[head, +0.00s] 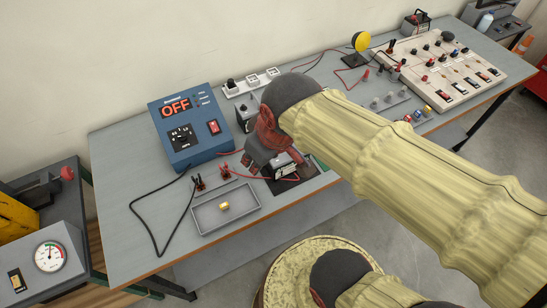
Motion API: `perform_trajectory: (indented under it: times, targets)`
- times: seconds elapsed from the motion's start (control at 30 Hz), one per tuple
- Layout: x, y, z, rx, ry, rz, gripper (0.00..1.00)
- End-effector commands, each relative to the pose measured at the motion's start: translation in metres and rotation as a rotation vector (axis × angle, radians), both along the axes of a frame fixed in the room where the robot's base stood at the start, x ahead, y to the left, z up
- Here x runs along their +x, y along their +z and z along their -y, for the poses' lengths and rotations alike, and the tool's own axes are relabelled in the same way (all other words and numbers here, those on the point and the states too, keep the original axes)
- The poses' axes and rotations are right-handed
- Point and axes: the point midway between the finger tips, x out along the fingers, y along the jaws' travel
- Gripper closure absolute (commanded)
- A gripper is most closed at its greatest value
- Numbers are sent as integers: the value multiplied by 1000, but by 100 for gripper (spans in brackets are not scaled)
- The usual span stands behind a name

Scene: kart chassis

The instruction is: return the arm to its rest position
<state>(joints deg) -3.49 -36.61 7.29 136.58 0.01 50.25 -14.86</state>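My arm, in a pale yellow ribbed sleeve (390,150), reaches from the lower right across the workbench in the head view. Its dark wrist joint (290,92) with a reddish ring is over the middle of the bench.
A blue box reading OFF (180,150) stands left of my gripper. Black and red leads (150,235) lie near the shallow tray (200,216) with a small yellow block (224,207). A switch panel (440,65) and a yellow round button (360,42) stand farther right.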

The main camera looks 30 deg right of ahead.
Motion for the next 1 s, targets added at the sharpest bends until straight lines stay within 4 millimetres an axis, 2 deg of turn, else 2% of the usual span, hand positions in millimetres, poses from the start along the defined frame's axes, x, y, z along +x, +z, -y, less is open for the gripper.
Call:
perform_trajectory:
  times: [0.1, 0.23, 0.53, 0.77, 1.0]
  targets:
    - [-24, 16, 13, 68, -185, 63, 71]
    - [-35, 22, 18, 108, -281, 93, 71]
    - [-37, 22, 19, 115, -298, 95, 71]
    - [-36, 1, 19, 114, -296, 95, 71]
    - [-36, 0, 19, 114, -296, 95, 71]
